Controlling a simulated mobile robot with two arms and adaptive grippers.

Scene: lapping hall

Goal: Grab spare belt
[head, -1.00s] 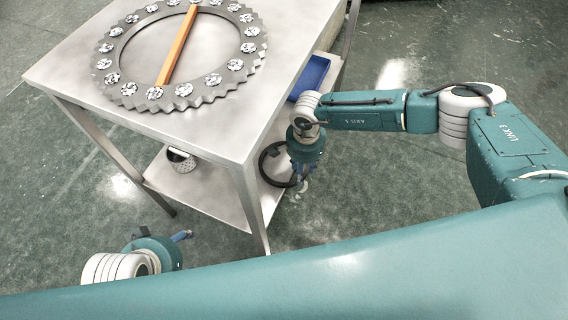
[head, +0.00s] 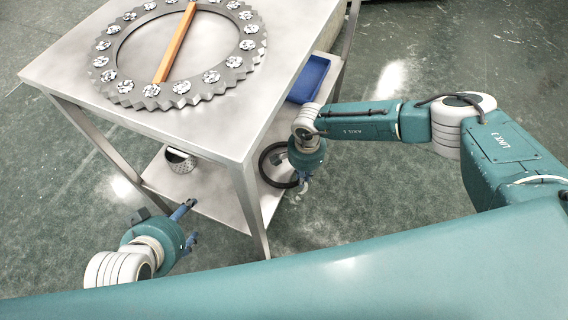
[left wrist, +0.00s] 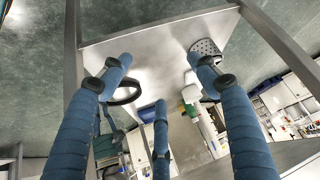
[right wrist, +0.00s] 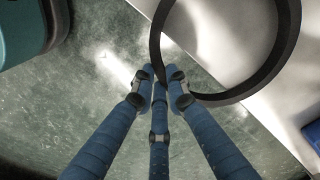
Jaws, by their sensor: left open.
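The spare belt, a black ring (head: 264,173), is at the right end of the table's lower shelf (head: 210,196), with its near side past the shelf edge. My right gripper (head: 304,184) is at its near right rim. In the right wrist view the belt (right wrist: 283,55) is large, and its rim runs between the drawn-in fingertips (right wrist: 159,80). The fingers look shut on it, though the contact is partly hidden. My left gripper (head: 189,222) is open and empty, in front of the shelf's near left side. The belt also shows in the left wrist view (left wrist: 128,98).
A perforated metal cup (head: 180,160) stands on the lower shelf. A blue bin (head: 308,80) is at the table's right side. A toothed ring (head: 110,87) with several discs and an orange bar (head: 176,42) lies on the tabletop (head: 205,118). Table legs (head: 250,215) stand between my grippers.

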